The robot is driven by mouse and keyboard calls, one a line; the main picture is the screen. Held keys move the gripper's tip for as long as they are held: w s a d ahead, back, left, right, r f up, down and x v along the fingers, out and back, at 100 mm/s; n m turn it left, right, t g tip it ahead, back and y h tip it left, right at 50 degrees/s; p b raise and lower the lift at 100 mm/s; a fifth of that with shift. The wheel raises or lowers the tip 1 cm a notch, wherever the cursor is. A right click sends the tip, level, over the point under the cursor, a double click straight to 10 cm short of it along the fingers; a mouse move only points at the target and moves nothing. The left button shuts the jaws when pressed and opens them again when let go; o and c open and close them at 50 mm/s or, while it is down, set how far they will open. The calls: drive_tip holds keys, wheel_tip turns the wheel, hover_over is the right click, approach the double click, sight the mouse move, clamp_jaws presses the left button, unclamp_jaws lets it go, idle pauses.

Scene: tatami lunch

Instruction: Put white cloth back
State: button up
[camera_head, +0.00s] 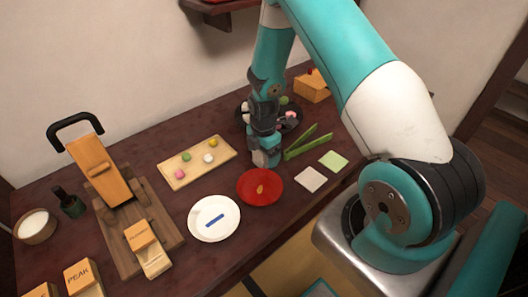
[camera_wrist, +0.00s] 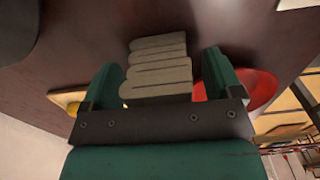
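My gripper (camera_head: 264,156) points down at the table, just behind the red plate (camera_head: 260,187). In the wrist view its two fingers (camera_wrist: 163,75) are wide apart. A pale, ribbed, folded thing (camera_wrist: 158,68), which looks like the white cloth, lies between them. A gap shows between it and the right finger; its near end is hidden by the gripper's body. I cannot make it out in the head view, where my gripper covers that spot. The red plate also shows beyond the right finger in the wrist view (camera_wrist: 262,88).
A wooden tray of sweets (camera_head: 174,167) is left of my gripper. A dark round plate (camera_head: 290,122) and green stalks (camera_head: 309,142) are behind and right. Pale (camera_head: 310,179) and green (camera_head: 333,161) squares lie right. A white plate (camera_head: 214,230) is in front.

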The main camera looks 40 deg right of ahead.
wheel_tip(320, 180, up, 12)
drive_tip(key=shift+a+r, duration=0.15)
drive_tip(key=shift+r, duration=0.05)
drive_tip(key=s+a+r+m+y, duration=0.1)
drive_tip(key=s+a+r+m, duration=0.2)
drive_tip(key=s+a+r, duration=0.35)
drive_tip(key=s+a+r+m+y, duration=0.2)
drive_tip(key=s+a+r+m, duration=0.15)
drive_tip(key=a+r, duration=0.55)
drive_tip(key=s+a+r+m, duration=0.1)
drive_tip(key=s+a+m, duration=0.1)
drive_tip(key=s, duration=0.4)
drive_tip(key=s+a+r+m+y, duration=0.1)
drive_tip(key=s+a+r+m, duration=0.1)
drive_tip(key=s, duration=0.4)
drive_tip(key=a+m, duration=0.1)
drive_tip(key=a, duration=0.1)
drive_tip(key=shift+s+a+r, duration=0.15)
drive_tip(key=shift+a+r, duration=0.1)
drive_tip(key=shift+a, duration=0.1)
